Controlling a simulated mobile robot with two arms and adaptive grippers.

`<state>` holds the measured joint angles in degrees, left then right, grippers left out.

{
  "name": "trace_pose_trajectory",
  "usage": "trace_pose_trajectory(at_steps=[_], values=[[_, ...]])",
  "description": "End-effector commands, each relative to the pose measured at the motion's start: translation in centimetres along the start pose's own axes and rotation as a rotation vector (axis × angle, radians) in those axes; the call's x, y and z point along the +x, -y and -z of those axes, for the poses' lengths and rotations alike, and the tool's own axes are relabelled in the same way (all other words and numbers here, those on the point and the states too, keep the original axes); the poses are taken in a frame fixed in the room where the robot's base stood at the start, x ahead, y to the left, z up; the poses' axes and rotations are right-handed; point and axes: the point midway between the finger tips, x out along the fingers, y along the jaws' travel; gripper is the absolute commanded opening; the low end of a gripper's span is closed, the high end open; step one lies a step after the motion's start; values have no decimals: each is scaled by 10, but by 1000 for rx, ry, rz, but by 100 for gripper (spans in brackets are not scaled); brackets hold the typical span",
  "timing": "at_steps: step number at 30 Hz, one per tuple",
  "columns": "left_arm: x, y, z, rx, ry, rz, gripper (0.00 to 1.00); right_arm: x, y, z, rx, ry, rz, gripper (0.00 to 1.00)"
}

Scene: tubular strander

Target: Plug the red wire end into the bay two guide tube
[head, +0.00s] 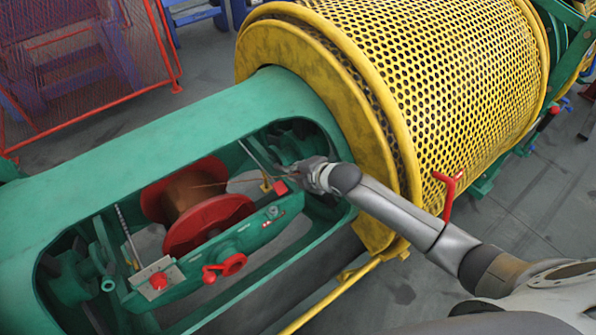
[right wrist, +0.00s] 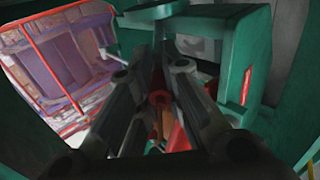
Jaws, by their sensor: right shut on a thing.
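My right gripper (head: 287,172) reaches into the green bay opening from the right, by the inner wall at its right end. In the right wrist view its two fingers (right wrist: 158,75) are close together, with a small orange-red piece (right wrist: 160,98) between them, which I take to be the red wire end. In the head view the fingers hide the held piece. A copper wire (head: 208,184) runs from the red spool (head: 190,205) towards the gripper. I cannot make out the guide tube's mouth clearly. My left gripper is not in view.
The green frame (head: 170,130) surrounds the bay. A yellow perforated drum (head: 440,80) stands at right. A red mesh fence (head: 75,65) is at upper left.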

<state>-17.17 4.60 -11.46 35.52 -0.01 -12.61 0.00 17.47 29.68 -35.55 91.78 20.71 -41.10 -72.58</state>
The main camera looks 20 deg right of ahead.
Motion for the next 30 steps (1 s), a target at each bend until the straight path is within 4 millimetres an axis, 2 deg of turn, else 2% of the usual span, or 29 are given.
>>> trace_pose_trajectory(at_steps=[1,2,7,20,23,30], values=[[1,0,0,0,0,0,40,2,0,0,0,0,-1,0],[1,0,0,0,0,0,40,1,0,0,0,0,-1,13],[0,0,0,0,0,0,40,1,0,0,0,0,-1,34],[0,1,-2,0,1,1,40,-6,0,-1,0,1,0,34],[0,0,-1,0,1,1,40,-16,0,-1,-1,0,-2,34],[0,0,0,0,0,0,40,-56,0,-1,-3,1,-1,34]])
